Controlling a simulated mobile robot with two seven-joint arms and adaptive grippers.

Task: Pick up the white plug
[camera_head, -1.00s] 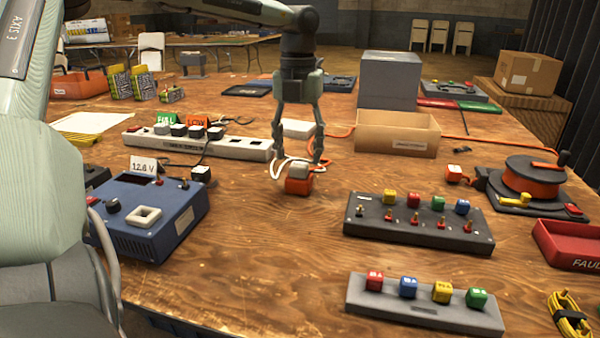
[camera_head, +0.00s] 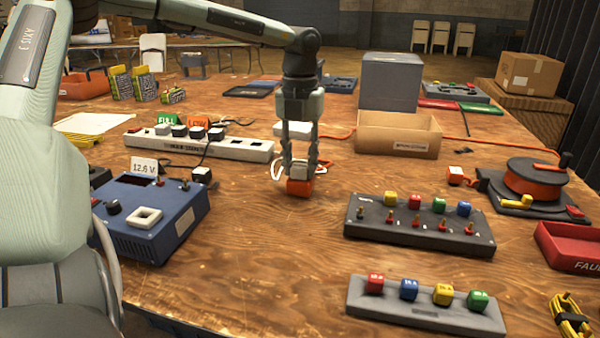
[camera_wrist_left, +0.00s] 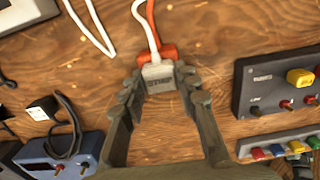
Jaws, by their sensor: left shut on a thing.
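The white plug (camera_wrist_left: 159,77) has dark lettering on its face and a white cable leading from it, as the left wrist view shows. It sits against an orange connector (camera_wrist_left: 168,51), which shows as an orange block (camera_head: 299,188) on the wooden table in the head view. My left gripper (camera_head: 300,166) points down over the table with its fingers shut on the plug, one on each side. The plug is partly hidden behind the fingers in the head view. My right gripper is not in view.
A white power strip (camera_head: 232,148) with several small plugs lies to the left. A blue box (camera_head: 152,226) with switches stands at front left. A grey switch panel (camera_head: 418,230) is to the right and an open cardboard box (camera_head: 397,145) behind.

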